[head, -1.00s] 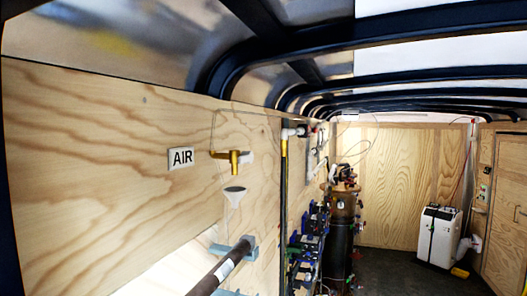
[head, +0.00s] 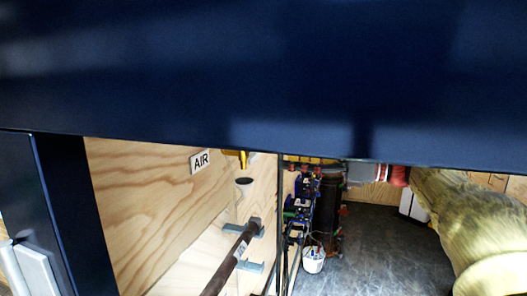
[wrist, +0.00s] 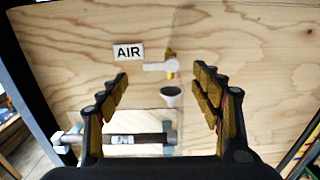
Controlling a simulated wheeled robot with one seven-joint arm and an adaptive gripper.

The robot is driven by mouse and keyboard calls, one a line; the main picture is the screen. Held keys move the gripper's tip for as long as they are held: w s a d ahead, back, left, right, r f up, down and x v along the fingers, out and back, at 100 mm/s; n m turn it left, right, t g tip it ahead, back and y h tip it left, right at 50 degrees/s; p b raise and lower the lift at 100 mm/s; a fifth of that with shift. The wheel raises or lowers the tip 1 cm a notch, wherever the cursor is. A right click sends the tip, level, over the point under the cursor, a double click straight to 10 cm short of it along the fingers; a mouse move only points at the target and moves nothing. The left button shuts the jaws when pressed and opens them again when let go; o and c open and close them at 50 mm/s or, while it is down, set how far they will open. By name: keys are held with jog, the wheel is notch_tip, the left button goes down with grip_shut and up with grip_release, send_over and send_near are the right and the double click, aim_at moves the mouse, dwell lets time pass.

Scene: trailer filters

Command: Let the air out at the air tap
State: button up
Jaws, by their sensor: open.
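The air tap (wrist: 171,64) is on the plywood wall, right of the AIR sign (wrist: 128,51). In the wrist view its pale lever (wrist: 158,67) points left, and its brass-coloured body shows at the right end. A pale funnel (wrist: 171,97) sits on the wall below it. My gripper (wrist: 160,82) is open and empty. Its fingers are spread to either side of the tap and funnel, apparently short of the wall. In the head view a dark beam hides most of the tap; only its yellow lower part (head: 242,157) shows above the funnel (head: 244,184).
A dark pipe (head: 224,268) on brackets runs along the wall below the funnel. A dark blue beam (head: 260,75) fills the top of the head view. Dark cylinders (head: 325,208) stand further back. A large olive-yellow bulky thing (head: 475,235) is at the right. Grey floor (head: 375,245) lies between.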

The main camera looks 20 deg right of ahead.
aim_at(255, 156)
jog(key=x, duration=0.7)
jog(key=shift+w+a, duration=0.15)
jog(key=shift+a, duration=0.05)
jog(key=shift+c, duration=0.3)
jog(key=c, duration=1.1)
